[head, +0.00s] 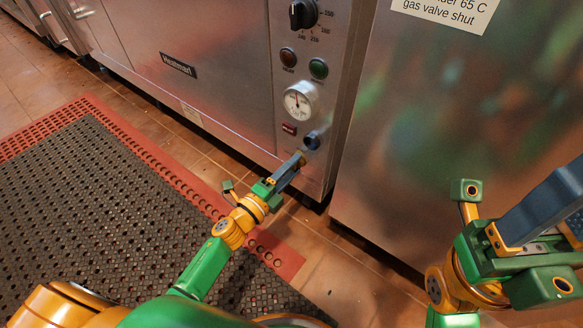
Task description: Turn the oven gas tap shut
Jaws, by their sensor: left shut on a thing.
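The oven gas tap (311,141) is a small dark blue round fitting low on the oven's steel control panel, below the gauge. A small brassy piece shows just below it, at my fingertips. My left gripper (297,163) reaches up to it from the lower left and is shut on the tap; the fingers hide part of it. The tap's exact angle is hard to tell. My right gripper (553,202) is at the right edge, in front of the steel cabinet and away from the tap; its fingers are partly cut off, so its opening is unclear.
Above the tap are a pressure gauge (298,101), red lamp (288,58), green lamp (318,68) and black dial (303,14). A label (445,12) on the right cabinet (400,150) reads "gas valve shut". A red-edged rubber mat (90,210) covers the tiled floor.

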